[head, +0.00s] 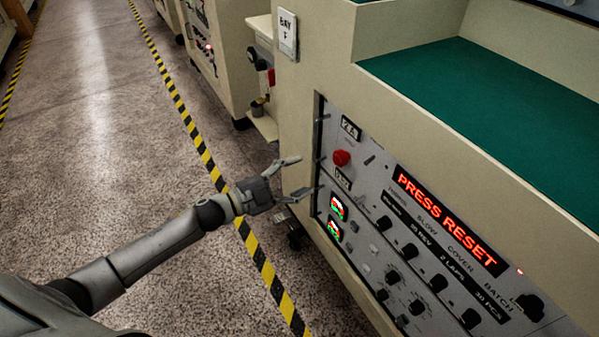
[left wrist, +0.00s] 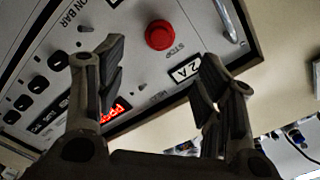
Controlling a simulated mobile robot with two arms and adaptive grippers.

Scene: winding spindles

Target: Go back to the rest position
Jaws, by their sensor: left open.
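My left gripper (head: 299,176) is open and empty, in front of the left part of the machine's control panel (head: 372,262). Its two fingers are spread and point toward the panel. In the left wrist view the fingers (left wrist: 160,80) frame the panel, with the red stop button (left wrist: 159,35) above and between them. The stop button also shows in the head view (head: 341,158), up and to the right of the fingers. Nothing is between the fingers. I cannot tell the exact gap to the panel. My right gripper is not in view.
A red lit display (head: 450,222) reads "PRESS RESET", above rows of black knobs. A green work surface (head: 500,105) tops the machine. A yellow and black floor stripe (head: 205,157) runs under my left arm. The aisle floor (head: 95,150) at left is clear.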

